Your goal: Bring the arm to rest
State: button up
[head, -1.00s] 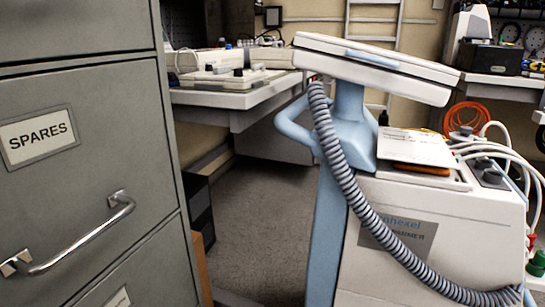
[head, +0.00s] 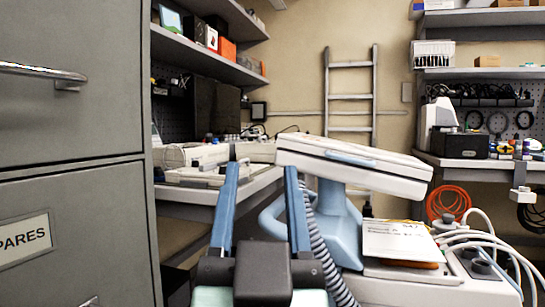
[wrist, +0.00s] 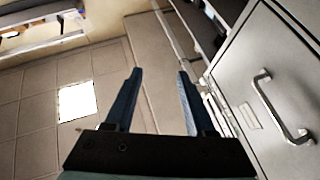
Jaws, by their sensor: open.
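My gripper (head: 262,172) is in the lower middle of the head view, its two blue fingers pointing up and apart. It is open with nothing between the fingers. In the wrist view my gripper (wrist: 158,75) also shows open and empty, with ceiling tiles and wall behind it. In the head view the fingers overlap the white and blue warmer cart (head: 350,165) and its ribbed hose (head: 325,255). I cannot tell how far the gripper is from the cart.
A grey filing cabinet (head: 75,130) stands close on the left, its handle (head: 40,72) sticking out; the cabinet also shows in the wrist view (wrist: 265,60). A bench (head: 190,194) with devices is behind. A ladder (head: 350,95) leans on the back wall. Shelves (head: 480,75) are at right.

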jog(key=s+d+r+t, duration=0.1)
jog(key=s+r+t, duration=0.1)
jog(key=s+r, duration=0.4)
jog(key=shift+s+n+t, duration=0.3)
jog(key=shift+t, duration=0.1)
jog(key=shift+r, duration=0.1)
